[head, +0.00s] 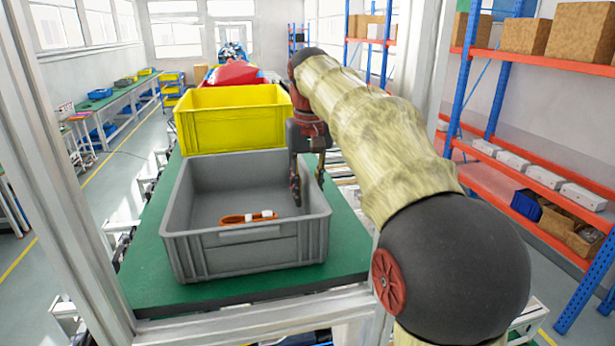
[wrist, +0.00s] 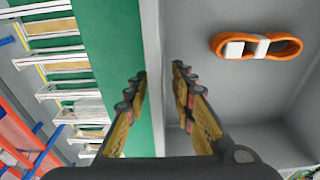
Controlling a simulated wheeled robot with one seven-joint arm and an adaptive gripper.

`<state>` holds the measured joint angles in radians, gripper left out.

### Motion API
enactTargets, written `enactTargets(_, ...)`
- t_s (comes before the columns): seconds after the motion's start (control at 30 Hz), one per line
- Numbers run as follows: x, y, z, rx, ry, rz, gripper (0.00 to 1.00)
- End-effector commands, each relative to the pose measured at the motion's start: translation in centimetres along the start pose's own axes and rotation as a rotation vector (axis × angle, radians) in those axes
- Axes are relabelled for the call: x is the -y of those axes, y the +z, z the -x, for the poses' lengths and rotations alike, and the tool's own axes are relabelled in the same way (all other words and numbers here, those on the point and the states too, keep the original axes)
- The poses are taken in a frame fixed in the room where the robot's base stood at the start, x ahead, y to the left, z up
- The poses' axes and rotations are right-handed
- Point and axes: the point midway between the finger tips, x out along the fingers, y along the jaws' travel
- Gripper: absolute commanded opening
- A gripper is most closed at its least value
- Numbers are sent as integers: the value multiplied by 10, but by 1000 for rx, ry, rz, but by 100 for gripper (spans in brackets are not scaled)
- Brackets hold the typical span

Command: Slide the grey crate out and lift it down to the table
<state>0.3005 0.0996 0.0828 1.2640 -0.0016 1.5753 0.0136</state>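The grey crate (head: 250,246) stands upright and open-topped on a green tabletop (head: 145,285), near its front edge. An orange bundle with white bands (head: 248,218) lies on its floor; it also shows in the wrist view (wrist: 257,46). My gripper (head: 309,186) points down at the crate's right wall. In the wrist view my gripper (wrist: 159,72) has one finger inside the crate and the other outside over the green surface. The crate's wall (wrist: 153,40) runs between the parted fingers, and I see no clear contact.
A yellow crate (head: 233,128) stands directly behind the grey one, with a red item (head: 234,74) farther back. A metal frame post (head: 62,170) rises at the left. An orange and blue shelf rack (head: 530,175) stands at the right. A grey frame rail (head: 260,318) runs along the front.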

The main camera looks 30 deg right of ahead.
Motion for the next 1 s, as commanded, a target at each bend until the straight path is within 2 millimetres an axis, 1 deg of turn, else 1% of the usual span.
enactTargets(0.1, 0, 0, -10, 1, 0, 0, 25)
enactTargets(0.2, 0, 0, -14, -1, 0, 0, 25)
enactTargets(0.5, 0, 0, -15, -1, 0, 0, 24)
enactTargets(0.93, 0, 0, -15, -1, 0, 0, 0)
enactTargets(1.0, 0, 0, -15, -1, 0, 0, 0)
